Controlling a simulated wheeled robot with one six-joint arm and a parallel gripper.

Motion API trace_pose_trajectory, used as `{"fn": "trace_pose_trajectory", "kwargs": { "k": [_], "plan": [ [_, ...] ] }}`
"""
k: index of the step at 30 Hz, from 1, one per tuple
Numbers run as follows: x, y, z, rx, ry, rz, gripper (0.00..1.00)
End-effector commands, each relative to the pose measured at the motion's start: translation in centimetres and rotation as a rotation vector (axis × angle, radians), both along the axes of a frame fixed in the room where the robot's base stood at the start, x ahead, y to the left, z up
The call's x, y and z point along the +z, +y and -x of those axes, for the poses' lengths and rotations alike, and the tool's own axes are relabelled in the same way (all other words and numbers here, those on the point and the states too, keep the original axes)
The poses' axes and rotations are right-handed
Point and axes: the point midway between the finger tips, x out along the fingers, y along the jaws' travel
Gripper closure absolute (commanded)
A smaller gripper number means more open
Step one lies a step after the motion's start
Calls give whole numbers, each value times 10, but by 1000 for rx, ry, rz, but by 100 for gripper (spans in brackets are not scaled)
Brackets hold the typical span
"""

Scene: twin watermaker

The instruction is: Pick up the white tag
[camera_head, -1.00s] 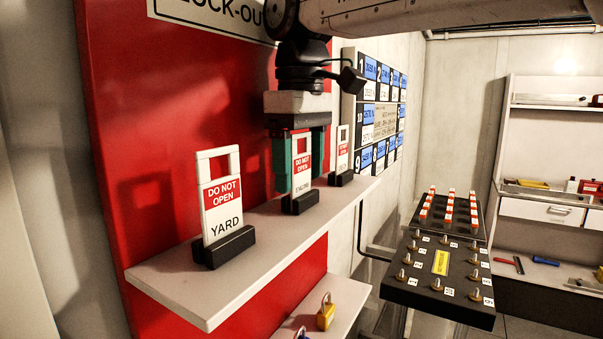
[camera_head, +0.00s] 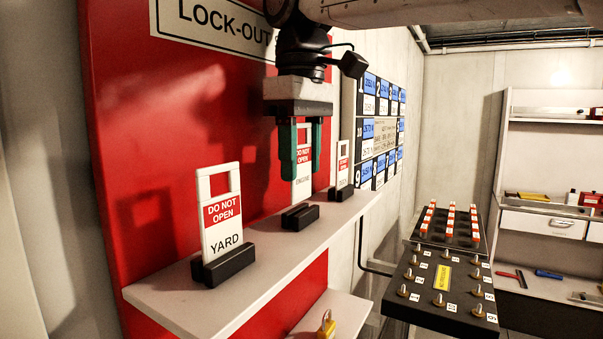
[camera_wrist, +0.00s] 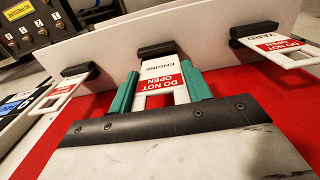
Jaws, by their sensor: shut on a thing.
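The white ENGINE tag (camera_head: 303,188), with its red DO NOT OPEN label, is between the green fingers of my gripper (camera_head: 302,170), which is shut on it. In the head view the tag is upright, its lower end at or just above its black holder (camera_head: 300,217). The left finger hides part of its label. The wrist view also shows the tag (camera_wrist: 160,72) between the fingers (camera_wrist: 162,90). The white YARD tag (camera_head: 222,213) stands in its black holder at the left. A third white tag (camera_head: 343,165) stands in a holder at the right.
The holders sit on a white shelf (camera_head: 190,295) against a red lock-out board (camera_head: 150,130). A lower shelf holds a yellow padlock (camera_head: 326,325). A black panel with switches (camera_head: 440,290) stands to the right, with a numbered board (camera_head: 381,120) on the wall behind.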

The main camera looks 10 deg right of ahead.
Motion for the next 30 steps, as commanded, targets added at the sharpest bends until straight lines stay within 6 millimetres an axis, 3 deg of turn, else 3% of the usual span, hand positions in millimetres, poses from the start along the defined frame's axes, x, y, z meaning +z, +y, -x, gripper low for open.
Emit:
{"fn": "trace_pose_trajectory", "kwargs": {
  "k": [9, 15, 21, 30],
  "plan": [
    [8, 1, 84, 8, -1, -2, 73],
    [11, 1, 128, 6, 0, 0, 73],
    [13, 1, 149, 4, 0, 0, 73],
    [13, 1, 154, 2, 1, 0, 73]
  ]
}}
